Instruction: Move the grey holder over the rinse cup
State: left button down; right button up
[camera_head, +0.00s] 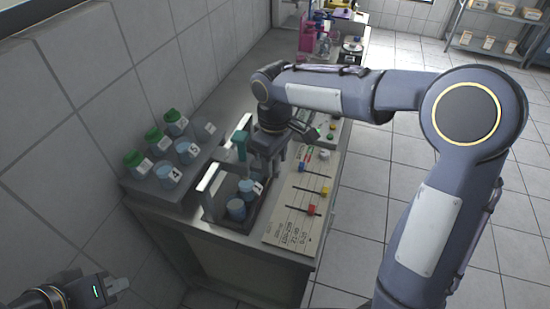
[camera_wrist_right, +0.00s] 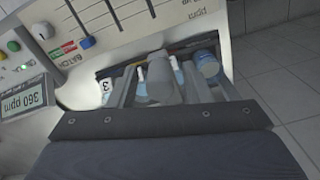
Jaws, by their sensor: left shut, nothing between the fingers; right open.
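My right gripper (camera_head: 266,170) points down over the dark recessed tray (camera_head: 208,213) on the bench. In the right wrist view its open fingers (camera_wrist_right: 161,92) stand on either side of a grey upright piece (camera_wrist_right: 160,80), which looks like the grey holder; I cannot tell whether they touch it. Light-blue cups (camera_head: 237,210) stand in the tray, one with a label (camera_head: 247,188). The right wrist view shows a cup labelled 3 (camera_wrist_right: 105,88) and a blue cup (camera_wrist_right: 207,63). I cannot tell which is the rinse cup. My left gripper (camera_head: 116,287) is shut and empty at lower left.
Green-capped jars (camera_head: 135,163) and light-blue labelled cups (camera_head: 168,174) stand on a raised step at left. A slider panel (camera_head: 290,222) lies right of the tray. A display reading 360 ppm (camera_wrist_right: 24,97) shows in the right wrist view. Tiled floor (camera_head: 365,215) is clear at right.

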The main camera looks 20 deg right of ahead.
grip_shut()
jog(key=s+a+b, duration=0.1)
jog(key=s+a, duration=0.3)
jog(key=s, duration=0.2)
jog(key=shift+a, duration=0.1)
